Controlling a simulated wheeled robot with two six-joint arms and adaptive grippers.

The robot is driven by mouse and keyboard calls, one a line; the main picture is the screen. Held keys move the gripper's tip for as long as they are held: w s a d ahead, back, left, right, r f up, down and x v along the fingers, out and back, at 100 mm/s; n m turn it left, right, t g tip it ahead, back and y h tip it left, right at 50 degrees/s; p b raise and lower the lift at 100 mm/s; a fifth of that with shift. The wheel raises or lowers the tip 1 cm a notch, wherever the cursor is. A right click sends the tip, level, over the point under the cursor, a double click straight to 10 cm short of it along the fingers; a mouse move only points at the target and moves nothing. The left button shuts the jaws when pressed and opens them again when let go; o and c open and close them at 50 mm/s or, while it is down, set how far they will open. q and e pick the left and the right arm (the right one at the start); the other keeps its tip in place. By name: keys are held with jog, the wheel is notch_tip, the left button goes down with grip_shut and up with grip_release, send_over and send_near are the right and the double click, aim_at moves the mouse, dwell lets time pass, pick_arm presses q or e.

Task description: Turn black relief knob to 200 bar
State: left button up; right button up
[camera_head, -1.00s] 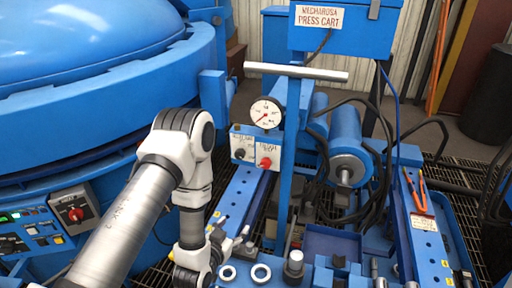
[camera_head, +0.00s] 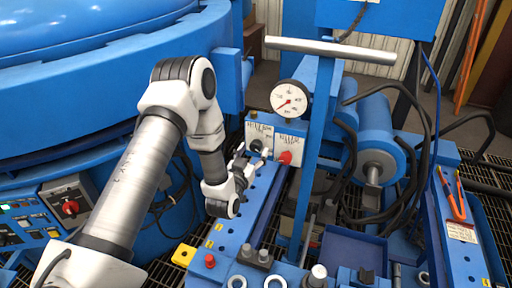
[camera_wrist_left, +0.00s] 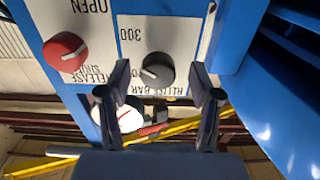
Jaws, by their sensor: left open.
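The black relief knob (camera_head: 256,145) is on a white plate on the blue press cart, below a pressure gauge (camera_head: 290,99). In the left wrist view the black knob (camera_wrist_left: 158,70) has a short white mark toward the lower left of its face. A "300" label and upside-down relief bar lettering show near it. My left gripper (camera_head: 244,160) is open in front of the plate. Its fingertips (camera_wrist_left: 161,78) stand on either side of the knob in that picture, with gaps at both sides. I cannot tell whether they reach the knob's depth. My right gripper is out of view.
A red release knob (camera_head: 285,158) sits beside the black one and also shows in the wrist view (camera_wrist_left: 65,52). A silver bar (camera_head: 330,50) crosses above the gauge. A blue cylinder (camera_head: 375,140) and black hoses are at right. A control box (camera_head: 65,205) is at lower left.

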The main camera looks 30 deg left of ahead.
pick_arm(q)
jog(key=shift+r+x, duration=0.2)
jog(key=shift+x, duration=0.95)
jog(key=shift+w+f, duration=0.1)
jog(key=shift+d, duration=0.1)
jog(key=c, duration=1.2)
jog(key=shift+o, duration=0.2)
jog(key=shift+n, duration=0.3)
jog(key=n+b, duration=0.2)
jog(key=shift+n, duration=0.3)
jog(key=n+b, duration=0.2)
jog(key=n, duration=0.1)
jog(key=shift+n, duration=0.3)
jog(key=n+b, duration=0.3)
jog(key=n, duration=0.1)
jog(key=shift+n, duration=0.4)
